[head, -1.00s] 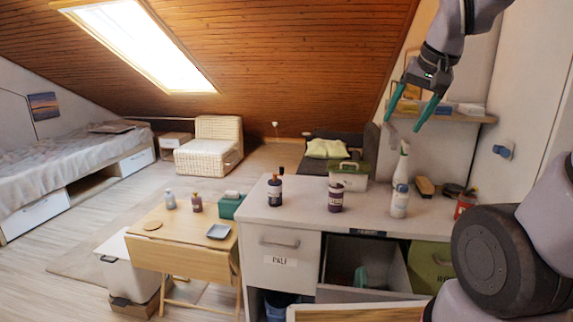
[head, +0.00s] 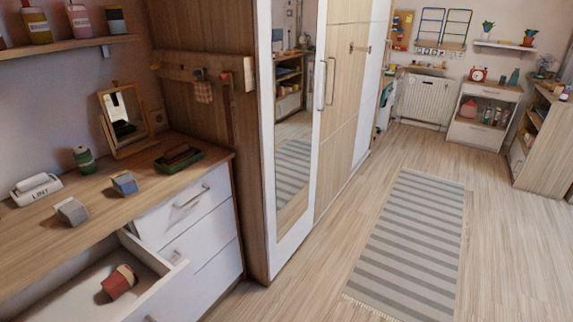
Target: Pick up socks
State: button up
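A small red and cream bundle (head: 119,282) lies in the open top drawer (head: 165,268) of a dresser at the lower left in the head view. It may be rolled socks, but I cannot tell for certain. A grey boxy item (head: 71,211) and a blue-grey one (head: 124,184) sit on the dresser top; what they are is unclear. My gripper is not in view.
The dresser top (head: 188,188) also holds a green-banded spool, a small mirror (head: 125,120) and a dark green tray (head: 179,158). A mirrored wardrobe (head: 297,200) stands beside it. A striped rug (head: 410,240) lies on open floor.

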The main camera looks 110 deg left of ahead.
aim_at(70, 210)
jog(key=u, duration=4.9)
